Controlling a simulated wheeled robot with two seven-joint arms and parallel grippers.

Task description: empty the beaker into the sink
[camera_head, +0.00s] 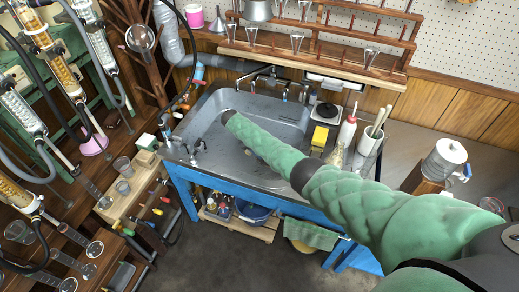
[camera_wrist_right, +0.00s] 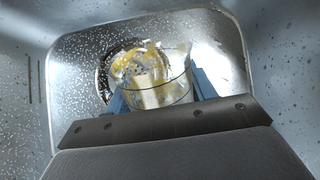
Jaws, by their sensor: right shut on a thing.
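The sink (camera_head: 275,108) is a grey metal basin in the blue-framed bench in the head view. My right arm, in a green sleeve, reaches across it from the right; its gripper and the beaker are hidden there. In the right wrist view my right gripper (camera_wrist_right: 160,92) is shut on the clear glass beaker (camera_wrist_right: 178,68), with a blue finger on either side. Yellow patches and a pale area show in or through the glass. The beaker is inside the basin, in front of the round drain (camera_wrist_right: 104,72). I cannot tell its exact tilt or how much it holds. My left gripper is out of view.
A faucet (camera_head: 268,75) stands at the sink's back edge. A yellow sponge (camera_head: 320,136), a white bottle (camera_head: 347,130) and a white cup (camera_head: 368,140) stand right of the basin. Glassware racks crowd the left. A wooden shelf (camera_head: 300,58) runs behind.

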